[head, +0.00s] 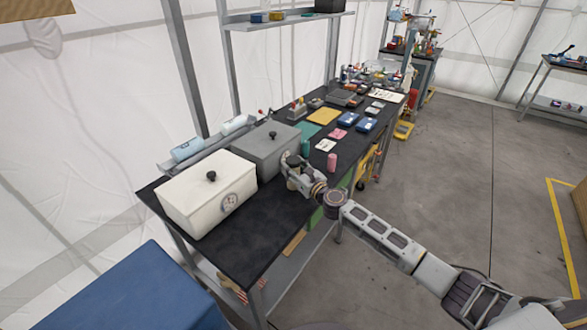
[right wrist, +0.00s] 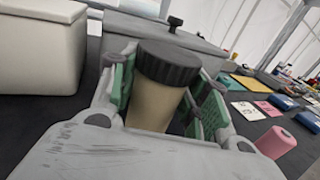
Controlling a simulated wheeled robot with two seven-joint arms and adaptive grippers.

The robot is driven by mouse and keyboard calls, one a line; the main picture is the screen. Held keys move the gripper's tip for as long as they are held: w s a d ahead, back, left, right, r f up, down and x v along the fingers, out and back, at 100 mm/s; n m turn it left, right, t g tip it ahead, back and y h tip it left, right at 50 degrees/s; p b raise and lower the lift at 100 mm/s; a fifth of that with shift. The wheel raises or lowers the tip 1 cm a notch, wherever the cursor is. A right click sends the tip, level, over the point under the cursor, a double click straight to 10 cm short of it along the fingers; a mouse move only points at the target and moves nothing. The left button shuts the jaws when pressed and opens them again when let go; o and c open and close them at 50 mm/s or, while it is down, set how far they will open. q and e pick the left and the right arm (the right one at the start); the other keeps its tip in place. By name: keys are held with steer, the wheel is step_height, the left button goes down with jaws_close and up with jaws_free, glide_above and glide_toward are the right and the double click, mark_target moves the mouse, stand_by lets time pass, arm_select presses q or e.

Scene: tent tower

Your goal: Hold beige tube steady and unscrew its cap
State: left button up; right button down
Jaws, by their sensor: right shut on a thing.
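The beige tube (right wrist: 152,106) stands between the green-padded fingers of my right gripper (right wrist: 160,95) in the right wrist view. Its dark ribbed cap (right wrist: 168,64) is on its top. My right gripper (head: 291,172) is shut on the tube, over the black table in front of the grey box in the head view. There the tube is mostly hidden by the gripper. Whether its base touches the table cannot be told. My left gripper is not in view.
A white lidded box (head: 208,195) and a grey lidded box (head: 266,148) stand on the black table (head: 250,240). A pink cylinder (head: 332,162) and a green one (head: 305,147) stand near the gripper. The table's front left is clear.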

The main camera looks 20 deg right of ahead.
steer(key=shift+f, duration=0.15)
steer(key=c, duration=0.7)
jaws_free()
steer(key=shift+v, duration=6)
